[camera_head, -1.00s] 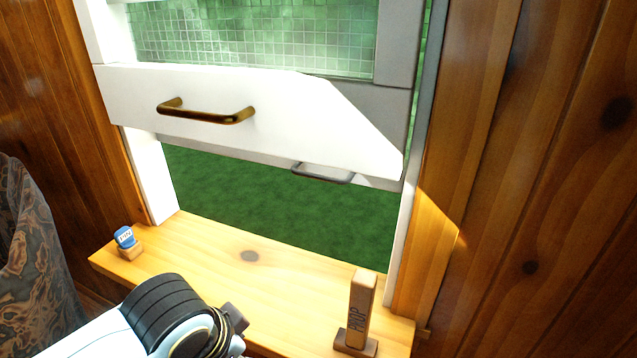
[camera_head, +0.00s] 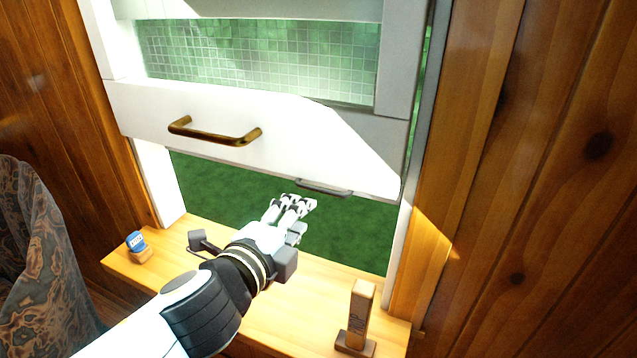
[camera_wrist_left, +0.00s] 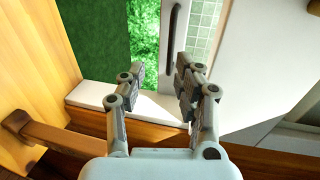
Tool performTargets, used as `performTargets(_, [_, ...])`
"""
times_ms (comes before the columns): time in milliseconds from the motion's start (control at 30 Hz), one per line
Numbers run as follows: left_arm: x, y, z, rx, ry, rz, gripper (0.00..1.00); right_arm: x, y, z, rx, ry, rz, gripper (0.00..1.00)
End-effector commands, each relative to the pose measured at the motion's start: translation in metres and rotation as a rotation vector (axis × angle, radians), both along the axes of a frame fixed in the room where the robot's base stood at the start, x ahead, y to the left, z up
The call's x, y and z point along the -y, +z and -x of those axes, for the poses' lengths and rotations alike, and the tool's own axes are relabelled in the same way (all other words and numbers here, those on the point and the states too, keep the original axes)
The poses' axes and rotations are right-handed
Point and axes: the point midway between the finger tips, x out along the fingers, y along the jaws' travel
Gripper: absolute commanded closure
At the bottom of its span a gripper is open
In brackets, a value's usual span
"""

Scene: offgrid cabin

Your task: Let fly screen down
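A fine mesh panel (camera_head: 250,55), which looks like the fly screen, sits raised in the upper window opening. A dark grey handle (camera_head: 325,189) shows just under the lower edge of the white sash rail (camera_head: 290,135). The wrist view shows this handle (camera_wrist_left: 174,42) beside the mesh, ahead of the fingertips. My left gripper (camera_head: 300,203) is in front of the opening, with its fingertips close to the handle's left end; contact cannot be told. In the wrist view its fingers (camera_wrist_left: 158,75) are apart with nothing between them. My right gripper is not in view.
A brass handle (camera_head: 213,137) is on the front of the white rail. On the wooden sill (camera_head: 310,320) stand an upright wooden block marked PROP (camera_head: 360,305) at right and a small blue-topped item (camera_head: 136,241) at left. A patterned curtain (camera_head: 40,260) hangs at left.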

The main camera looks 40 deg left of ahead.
Motion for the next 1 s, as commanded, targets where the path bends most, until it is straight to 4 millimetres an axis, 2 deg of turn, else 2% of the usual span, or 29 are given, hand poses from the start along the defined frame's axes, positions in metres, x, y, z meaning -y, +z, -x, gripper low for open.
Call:
performTargets(33, [-0.003,0.005,-0.013,0.004,0.000,-0.002,0.68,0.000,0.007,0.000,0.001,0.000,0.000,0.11])
performTargets(200, [-0.012,0.004,-0.049,0.002,0.001,0.000,0.68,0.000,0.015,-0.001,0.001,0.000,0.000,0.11])
performTargets(400, [-0.019,0.002,-0.078,0.000,0.002,0.002,0.68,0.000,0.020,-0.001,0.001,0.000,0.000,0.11])
performTargets(600, [-0.022,-0.002,-0.088,-0.002,0.002,0.002,0.68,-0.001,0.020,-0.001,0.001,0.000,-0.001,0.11])
performTargets(833, [-0.022,-0.003,-0.088,-0.001,0.003,0.003,0.68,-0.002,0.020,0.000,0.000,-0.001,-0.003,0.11])
performTargets(1000, [-0.022,-0.003,-0.088,-0.001,0.003,0.003,0.90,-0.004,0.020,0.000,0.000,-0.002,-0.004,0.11])
